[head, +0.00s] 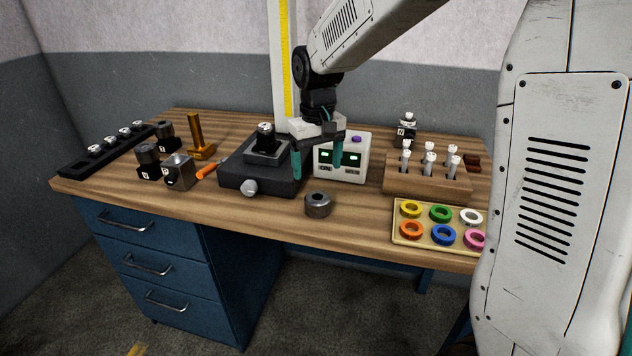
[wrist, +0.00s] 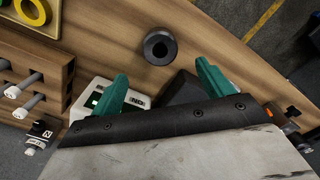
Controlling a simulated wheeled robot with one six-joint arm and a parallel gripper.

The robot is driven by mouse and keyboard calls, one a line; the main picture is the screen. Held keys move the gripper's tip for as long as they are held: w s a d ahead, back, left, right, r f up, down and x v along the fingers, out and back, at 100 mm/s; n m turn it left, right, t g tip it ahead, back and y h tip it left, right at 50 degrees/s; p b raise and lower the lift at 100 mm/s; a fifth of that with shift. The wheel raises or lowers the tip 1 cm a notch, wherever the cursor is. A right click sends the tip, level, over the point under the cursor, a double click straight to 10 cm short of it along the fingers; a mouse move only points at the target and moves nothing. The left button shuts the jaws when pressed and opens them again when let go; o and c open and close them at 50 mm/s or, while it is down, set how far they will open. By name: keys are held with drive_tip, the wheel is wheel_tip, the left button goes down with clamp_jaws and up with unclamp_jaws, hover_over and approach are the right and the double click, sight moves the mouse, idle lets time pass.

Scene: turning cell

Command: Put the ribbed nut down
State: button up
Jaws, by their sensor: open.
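The ribbed nut (head: 318,205), a dark grey metal ring with a central hole, rests on the bare wooden bench top near its front edge. It also shows in the wrist view (wrist: 160,47), above and apart from the fingertips. My gripper (head: 318,172) has its teal fingers spread, with nothing between them. It is above and behind the nut in the head view, in front of the white display box. In the wrist view my gripper (wrist: 161,80) is open, and the nut lies clear of both fingers.
A black fixture with a knob (head: 262,180) stands left of my gripper. The white display box (head: 344,160) is close behind it. A wooden rack of pins (head: 425,182) and a tray of coloured rings (head: 437,225) are at right. Bench room around the nut is clear.

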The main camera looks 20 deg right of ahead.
drive_tip(key=s+d+r, duration=0.1)
drive_tip(key=s+r, duration=0.3)
drive_tip(key=s, duration=0.3)
drive_tip(key=s+d+r, duration=0.1)
drive_tip(key=s+r, duration=0.3)
drive_tip(key=s, duration=0.4)
drive_tip(key=s+f+m+t, duration=0.1)
drive_tip(key=s+f, duration=0.1)
drive_tip(key=s, duration=1.3)
drive_tip(key=shift+d, duration=0.4)
